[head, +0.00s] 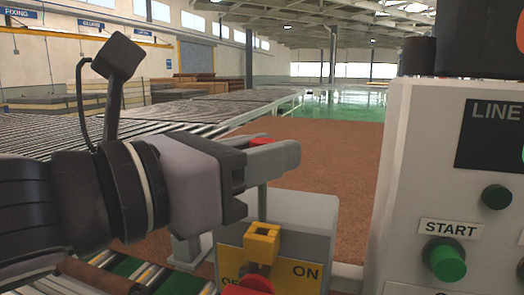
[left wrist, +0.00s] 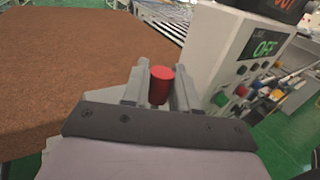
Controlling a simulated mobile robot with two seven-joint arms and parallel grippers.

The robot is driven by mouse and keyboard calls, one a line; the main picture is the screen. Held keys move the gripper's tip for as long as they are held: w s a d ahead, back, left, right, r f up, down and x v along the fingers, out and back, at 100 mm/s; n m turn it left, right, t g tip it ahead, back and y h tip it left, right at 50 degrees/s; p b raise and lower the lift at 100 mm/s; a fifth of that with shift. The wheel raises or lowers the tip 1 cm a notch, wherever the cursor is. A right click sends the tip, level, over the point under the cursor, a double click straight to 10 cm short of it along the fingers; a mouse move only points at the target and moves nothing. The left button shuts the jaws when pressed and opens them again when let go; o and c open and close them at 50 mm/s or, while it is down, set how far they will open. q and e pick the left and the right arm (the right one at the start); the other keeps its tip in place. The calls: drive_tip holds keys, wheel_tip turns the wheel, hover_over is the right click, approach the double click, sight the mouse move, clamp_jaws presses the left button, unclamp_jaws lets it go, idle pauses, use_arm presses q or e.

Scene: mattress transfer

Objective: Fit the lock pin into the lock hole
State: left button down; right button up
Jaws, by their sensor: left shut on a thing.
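My left gripper (head: 272,155) comes in from the left and is shut on the lock pin. The pin's red head (head: 260,141) shows between the fingers, and it also shows as a red cylinder in the left wrist view (left wrist: 160,85). A thin grey shaft (head: 262,200) hangs upright below the fingers. Below it is a yellow block (head: 262,238) with a square opening in its top, the lock hole. The shaft's lower end is close above or at this opening; I cannot tell whether it is inside. My right gripper is not in view.
The block is on a grey box (head: 310,215) with a yellow OFF/ON plate (head: 299,270). A red part (head: 248,286) shows at the bottom edge. A control cabinet (head: 405,190) with a green START button (head: 445,260) stands close on the right. A roller conveyor (head: 190,118) lies behind my arm.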

sight(259, 215)
use_arm(q)
drive_tip(key=shift+p, duration=0.45)
idle(0.6)
drive_tip(key=shift+f+b, duration=2.25)
drive_tip(key=shift+f, duration=0.95)
drive_tip(key=c, duration=0.8)
unclamp_jaws()
